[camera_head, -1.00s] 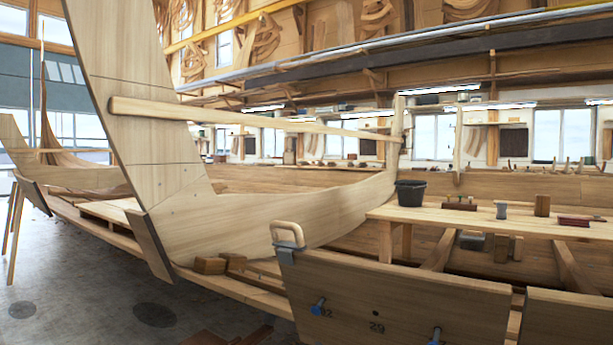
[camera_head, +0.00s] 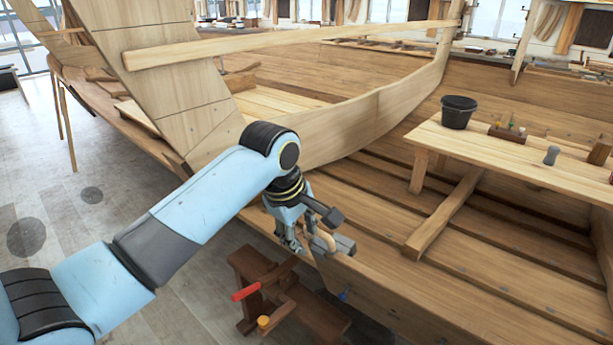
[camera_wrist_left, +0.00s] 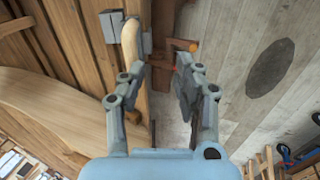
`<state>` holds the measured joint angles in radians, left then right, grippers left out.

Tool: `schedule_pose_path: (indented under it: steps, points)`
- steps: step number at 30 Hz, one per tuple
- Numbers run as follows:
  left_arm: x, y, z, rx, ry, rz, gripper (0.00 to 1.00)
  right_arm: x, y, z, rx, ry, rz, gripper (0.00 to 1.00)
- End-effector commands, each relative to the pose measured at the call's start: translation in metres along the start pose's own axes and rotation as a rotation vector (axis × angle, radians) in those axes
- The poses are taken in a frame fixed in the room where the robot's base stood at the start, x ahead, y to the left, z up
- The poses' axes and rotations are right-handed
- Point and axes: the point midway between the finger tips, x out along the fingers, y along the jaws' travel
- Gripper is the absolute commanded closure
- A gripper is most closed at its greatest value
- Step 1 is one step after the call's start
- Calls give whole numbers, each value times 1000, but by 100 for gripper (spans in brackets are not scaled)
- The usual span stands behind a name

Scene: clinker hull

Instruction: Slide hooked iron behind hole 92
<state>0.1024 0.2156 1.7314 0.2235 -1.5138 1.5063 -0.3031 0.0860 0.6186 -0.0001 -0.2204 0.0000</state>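The hooked iron, a grey block with a bent wooden handle, sits over the top edge of the hull plank (camera_head: 400,300). In the head view its grey end (camera_head: 344,245) shows just right of my left gripper (camera_head: 293,240). In the left wrist view the handle (camera_wrist_left: 130,45) runs beside and beyond the left finger, with grey blocks around its far end. My left gripper (camera_wrist_left: 160,82) is open, its fingers apart, and seems to hold nothing. A blue peg (camera_head: 343,295) sticks out of the plank's outer face below the iron. The number 92 cannot be read now.
A dark wooden stand (camera_head: 290,300) with a red handle is on the floor outside the plank. Inside the hull, a bench (camera_head: 480,150) carries a black bucket (camera_head: 458,112) and small tools.

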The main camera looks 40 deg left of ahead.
Motion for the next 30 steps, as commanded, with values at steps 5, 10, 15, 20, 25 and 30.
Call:
schedule_pose_path:
  steps: [5,10,15,20,25,30]
  points:
    - [-55,28,0,-56,-2,27,67,-27,2,-6,0,6,0,60]
    - [-56,32,1,-69,-3,30,67,-28,0,-6,2,6,-3,60]
    - [-38,31,1,-69,-3,28,67,-27,-7,-7,5,6,-10,60]
    - [-16,32,1,-68,-3,29,67,-27,-9,-7,6,6,-13,60]
    - [6,33,1,-67,-2,31,67,-23,-8,-6,5,6,-11,60]
    - [23,33,1,-67,-2,30,67,-13,-5,-5,3,5,-7,60]
